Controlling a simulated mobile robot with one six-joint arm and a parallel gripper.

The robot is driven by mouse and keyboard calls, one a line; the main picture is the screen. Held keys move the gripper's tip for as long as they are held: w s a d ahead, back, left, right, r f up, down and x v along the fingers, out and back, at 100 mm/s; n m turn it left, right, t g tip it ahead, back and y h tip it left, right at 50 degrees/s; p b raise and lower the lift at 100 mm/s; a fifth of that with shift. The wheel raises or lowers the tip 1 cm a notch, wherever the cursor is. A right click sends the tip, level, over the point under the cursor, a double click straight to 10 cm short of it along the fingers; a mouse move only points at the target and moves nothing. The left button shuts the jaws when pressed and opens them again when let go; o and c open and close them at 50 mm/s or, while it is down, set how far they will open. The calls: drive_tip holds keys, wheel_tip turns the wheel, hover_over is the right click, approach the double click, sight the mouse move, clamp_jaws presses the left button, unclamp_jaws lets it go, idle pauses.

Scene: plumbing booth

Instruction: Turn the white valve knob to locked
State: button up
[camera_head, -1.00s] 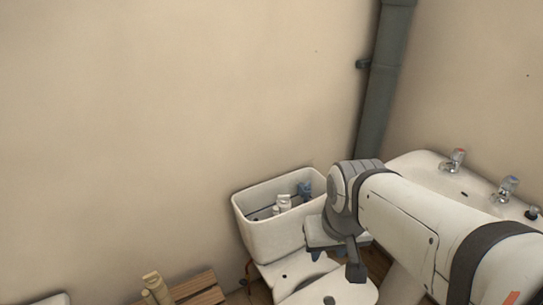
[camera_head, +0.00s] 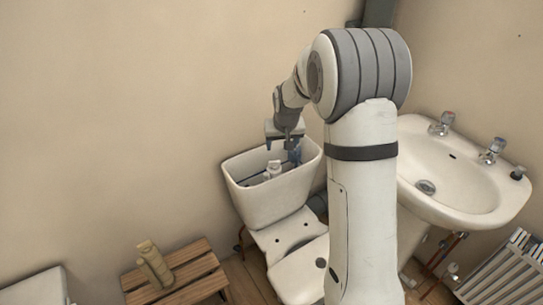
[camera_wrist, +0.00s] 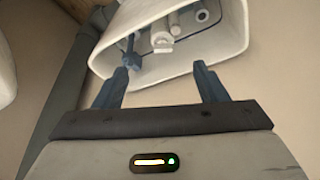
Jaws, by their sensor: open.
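The open white cistern (camera_head: 272,207) stands behind the toilet bowl. White fittings (camera_head: 273,168) stand inside it; they also show in the wrist view (camera_wrist: 161,40), with a blue part (camera_wrist: 131,52) beside them. I cannot tell whether one of these is the valve knob. A small pale knob-like piece (camera_head: 453,269) sits low beside the radiator; its details are too small to read. My gripper (camera_head: 284,145) is over the cistern's back rim, apart from the fittings. In the wrist view its blue fingers (camera_wrist: 160,76) are spread and empty.
A washbasin (camera_head: 455,190) with two taps is at the right, above the radiator (camera_head: 505,272). A wooden slatted stool (camera_head: 195,272) bearing a beige bottle-like item (camera_head: 152,262) stands at the left. A grey pipe (camera_head: 378,14) runs up the corner. Floor shows beside the stool.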

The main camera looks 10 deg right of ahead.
approach(274, 163)
drive_tip(key=x, duration=0.9)
drive_tip(key=shift+d, duration=0.1)
drive_tip(key=shift+c, duration=0.2)
